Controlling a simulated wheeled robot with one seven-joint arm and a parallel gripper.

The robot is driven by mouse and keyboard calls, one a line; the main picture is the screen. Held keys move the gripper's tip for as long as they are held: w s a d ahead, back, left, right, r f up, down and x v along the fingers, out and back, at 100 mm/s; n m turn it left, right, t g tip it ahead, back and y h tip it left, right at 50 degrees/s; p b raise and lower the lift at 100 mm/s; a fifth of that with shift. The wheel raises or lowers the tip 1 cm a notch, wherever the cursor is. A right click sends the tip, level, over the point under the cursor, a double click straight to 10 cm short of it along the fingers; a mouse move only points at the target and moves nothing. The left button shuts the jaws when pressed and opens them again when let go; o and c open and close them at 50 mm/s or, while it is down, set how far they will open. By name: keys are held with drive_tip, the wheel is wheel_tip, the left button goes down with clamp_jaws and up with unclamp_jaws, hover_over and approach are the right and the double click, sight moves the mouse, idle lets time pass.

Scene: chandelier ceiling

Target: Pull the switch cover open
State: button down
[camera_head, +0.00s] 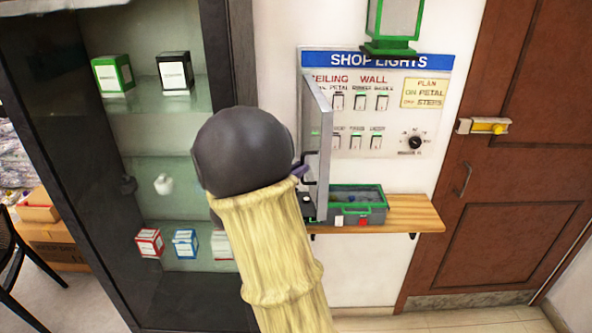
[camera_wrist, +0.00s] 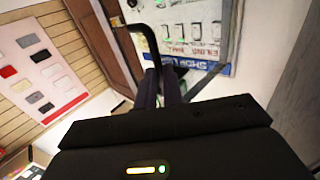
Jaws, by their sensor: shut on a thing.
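The switch cover (camera_head: 321,130) is a grey-framed panel on the left of the "SHOP LIGHTS" switch board (camera_head: 425,125). It stands swung out from the board, seen nearly edge-on in the head view, and the switches show to its right. A black bar handle (camera_head: 315,156) is on its face. My gripper (camera_head: 302,172) is shut on this handle, coming from the left, mostly behind my dark round wrist and yellow-sleeved arm. In the wrist view my two dark fingers (camera_wrist: 160,84) close around the black handle (camera_wrist: 150,29), with the board (camera_wrist: 190,25) behind.
A wooden shelf (camera_head: 415,213) below the board carries a green-and-grey box (camera_head: 358,213). A green lantern (camera_head: 393,22) hangs above. A dark cabinet (camera_head: 75,165) with small boxes stands close on the left. A brown door (camera_head: 520,170) with a yellow latch is on the right.

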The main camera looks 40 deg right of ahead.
drive_tip(key=shift+w+r, duration=0.2)
drive_tip(key=shift+r, duration=0.1)
drive_tip(key=c, duration=1.9)
unclamp_jaws()
drive_tip(key=o, duration=0.4)
drive_tip(key=shift+w+d+f, duration=0.2)
drive_tip(key=shift+w+d, duration=0.05)
drive_tip(key=shift+c, duration=0.2)
drive_tip(key=shift+w+d+f, duration=0.15)
drive_tip(key=s+a+b, duration=0.1)
drive_tip(key=a, duration=0.4)
drive_tip(key=s+a+b, duration=0.1)
drive_tip(key=a, duration=0.5)
drive_tip(key=s+a+b, duration=0.1)
drive_tip(key=a, duration=0.5)
drive_tip(key=shift+s+a+b, duration=0.25)
drive_tip(key=shift+s+b, duration=0.15)
